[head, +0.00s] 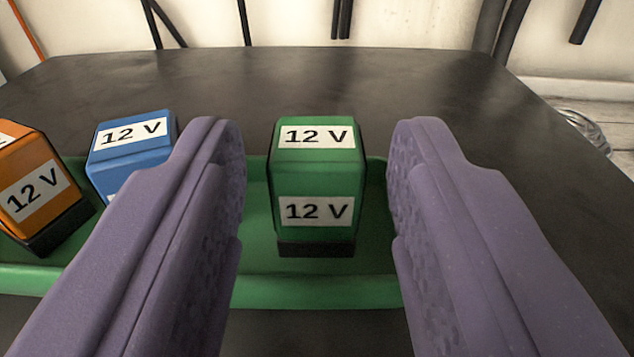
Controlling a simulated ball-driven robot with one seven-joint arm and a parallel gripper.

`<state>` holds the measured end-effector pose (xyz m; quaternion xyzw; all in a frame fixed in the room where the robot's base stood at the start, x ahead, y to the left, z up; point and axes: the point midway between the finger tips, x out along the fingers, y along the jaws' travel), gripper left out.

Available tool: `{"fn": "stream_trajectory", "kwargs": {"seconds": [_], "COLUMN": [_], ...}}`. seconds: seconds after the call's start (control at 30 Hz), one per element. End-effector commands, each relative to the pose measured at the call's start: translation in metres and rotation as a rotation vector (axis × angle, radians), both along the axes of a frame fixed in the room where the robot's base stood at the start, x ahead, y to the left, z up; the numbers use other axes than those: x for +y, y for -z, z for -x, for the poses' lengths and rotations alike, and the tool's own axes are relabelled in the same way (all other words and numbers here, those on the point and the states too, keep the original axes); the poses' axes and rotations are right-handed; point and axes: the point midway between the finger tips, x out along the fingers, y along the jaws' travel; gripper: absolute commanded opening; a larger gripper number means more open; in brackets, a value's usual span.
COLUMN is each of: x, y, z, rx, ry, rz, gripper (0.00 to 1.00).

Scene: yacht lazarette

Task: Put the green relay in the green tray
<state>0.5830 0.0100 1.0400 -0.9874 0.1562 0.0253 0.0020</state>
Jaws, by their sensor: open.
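The green relay (318,180) is a green block with a dark base and two white "12 V" labels. It stands upright in the green tray (300,292), toward the tray's right end. My gripper (316,150) is open, with one purple finger on each side of the green relay. A gap shows between the relay and each finger, so neither seems to touch it. The fingers hide parts of the tray, including most of its right end.
A blue relay (131,148) and a tilted orange relay (38,190) are at the left of the tray, the blue one partly behind my left finger. The dark table top (300,75) behind is clear. A coiled cable (586,128) lies beyond its right edge.

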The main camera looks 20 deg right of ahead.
Motion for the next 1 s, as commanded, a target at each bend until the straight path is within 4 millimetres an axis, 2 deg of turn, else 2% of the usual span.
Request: {"fn": "stream_trajectory", "kwargs": {"seconds": [0.1, 0.3, 0.47, 0.67, 0.77, 0.87, 0.97, 1.0], "x": [0.010, 0.022, 0.027, 0.027, 0.028, 0.036, 0.050, 0.056], "y": [-0.003, -0.004, -0.005, -0.004, -0.008, -0.028, -0.086, -0.124], "z": [0.028, 0.066, 0.081, 0.083, 0.078, 0.053, 0.008, -0.008], "rx": [0.003, 0.002, 0.001, 0.000, -0.001, 0.005, 0.017, 0.021], "ry": [-0.003, -0.001, -0.001, 0.000, -0.003, -0.032, -0.118, -0.170], "rz": [0.001, 0.000, 0.001, 0.001, -0.015, -0.098, -0.229, -0.269], "gripper": [0.44, 0.44, 0.44, 0.44, 0.44, 0.44, 0.44, 0.44]}}
